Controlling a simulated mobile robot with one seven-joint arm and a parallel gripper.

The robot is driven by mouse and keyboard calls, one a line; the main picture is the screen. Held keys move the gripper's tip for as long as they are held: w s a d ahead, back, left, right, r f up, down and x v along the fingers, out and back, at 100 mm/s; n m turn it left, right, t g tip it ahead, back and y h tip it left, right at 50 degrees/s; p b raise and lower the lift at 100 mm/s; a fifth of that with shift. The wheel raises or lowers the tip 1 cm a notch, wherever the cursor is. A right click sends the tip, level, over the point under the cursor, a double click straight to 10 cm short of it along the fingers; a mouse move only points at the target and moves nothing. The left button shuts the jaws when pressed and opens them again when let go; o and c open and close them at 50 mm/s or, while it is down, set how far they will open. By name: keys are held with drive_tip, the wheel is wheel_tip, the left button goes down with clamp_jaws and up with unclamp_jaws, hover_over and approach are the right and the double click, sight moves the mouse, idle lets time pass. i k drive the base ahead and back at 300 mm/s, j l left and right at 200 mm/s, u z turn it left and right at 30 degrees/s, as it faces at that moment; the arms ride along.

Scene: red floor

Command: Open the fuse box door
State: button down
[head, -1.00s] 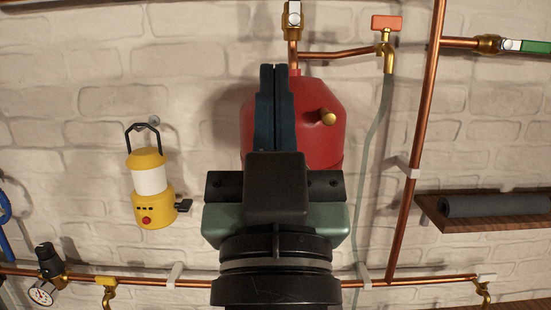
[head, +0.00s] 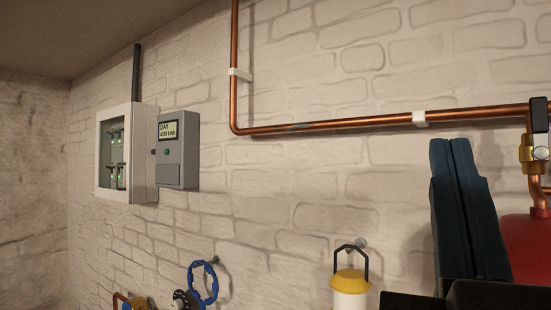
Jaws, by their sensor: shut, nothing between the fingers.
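The fuse box (head: 145,155) is a pale grey-white case on the brick wall at the left of the head view. Its front door (head: 113,152) has a clear pane in a light frame and looks shut, with switches and small green lights showing behind it. No handle can be made out at this size. My gripper (head: 451,145) is at the right of the view, pointing up, its two dark blue fingers together and empty. It is well to the right of the fuse box and apart from it.
A grey meter (head: 178,149) with a lit display is mounted right beside the fuse box. A copper pipe (head: 330,124) runs along the wall. A blue valve wheel (head: 204,284), a yellow lantern (head: 350,282) and a red tank (head: 530,245) are lower. A side wall stands at far left.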

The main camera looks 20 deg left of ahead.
sight(123, 195)
drive_tip(key=u, duration=1.55)
drive_tip(key=i+j+z, duration=0.15)
drive_tip(key=i, duration=0.35)
drive_tip(key=i+j+z, duration=0.1)
drive_tip(key=i, duration=0.45)
drive_tip(key=i+j+z, duration=0.15)
drive_tip(key=i, duration=0.35)
drive_tip(key=i+j+z, duration=0.15)
drive_tip(key=i+j, duration=0.2)
drive_tip(key=i, duration=0.15)
drive_tip(key=i+j+z, duration=0.1)
drive_tip(key=i+j, duration=0.25)
drive_tip(key=i, duration=0.15)
